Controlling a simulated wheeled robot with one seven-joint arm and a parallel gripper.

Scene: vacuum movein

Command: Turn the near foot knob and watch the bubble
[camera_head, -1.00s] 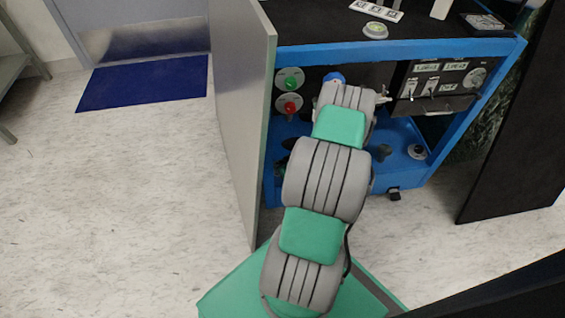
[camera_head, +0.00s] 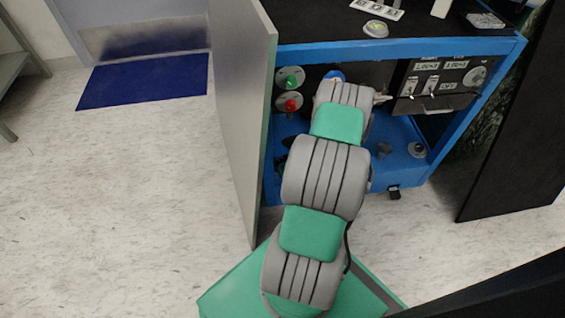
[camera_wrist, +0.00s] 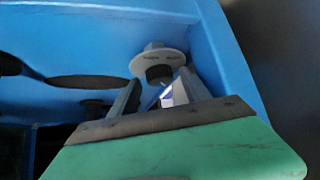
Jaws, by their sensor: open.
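A knob with a pale round flange and a dark centre (camera_wrist: 158,68) stands on the blue cabinet floor in the wrist view. A similar knob with a pale ring (camera_head: 417,150) shows at the lower right of the open cabinet in the head view. My gripper (camera_wrist: 158,92) is open, its two fingers pointing at the knob, one on each side of the space just before it. Contact cannot be told. In the head view my arm hides the gripper. A round greenish bubble level (camera_head: 376,28) sits on the black cabinet top; its bubble is too small to read.
The blue-framed cabinet (camera_head: 400,47) has a grey door (camera_head: 240,110) open on the left and a dark panel (camera_head: 515,130) on the right. Green and red knobs (camera_head: 291,104) and a switch panel (camera_head: 435,80) are inside. Another dark knob (camera_head: 384,149) stands on its floor.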

